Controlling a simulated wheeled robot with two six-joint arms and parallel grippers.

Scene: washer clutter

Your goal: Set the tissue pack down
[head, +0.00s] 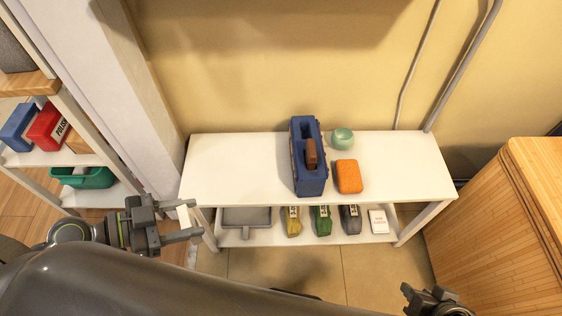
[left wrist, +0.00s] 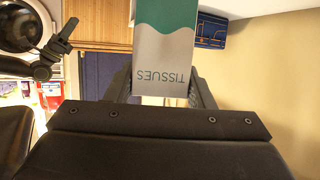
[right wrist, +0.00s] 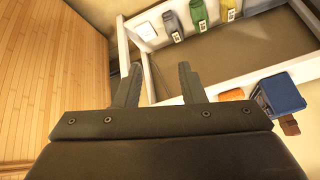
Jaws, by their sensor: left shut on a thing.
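The tissue pack (left wrist: 165,50), green and pale grey with "TISSUES" on it, is between the fingers of my left gripper (left wrist: 160,90) in the left wrist view. In the head view my left gripper (head: 194,219) appears by the front left corner of the white table (head: 230,165), with a small pale part of the pack (head: 184,214) showing. Its height relative to the tabletop is unclear. My right gripper (right wrist: 158,82) is open and empty in the right wrist view; in the head view it (head: 432,292) is at the bottom right.
A blue caddy (head: 309,175) with a brown object, an orange sponge (head: 348,176) and a green bowl (head: 342,138) stand on the table. The tabletop's left part is clear. The lower shelf holds a grey tray (head: 246,218) and bottles. A wooden cabinet (head: 490,220) is right.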

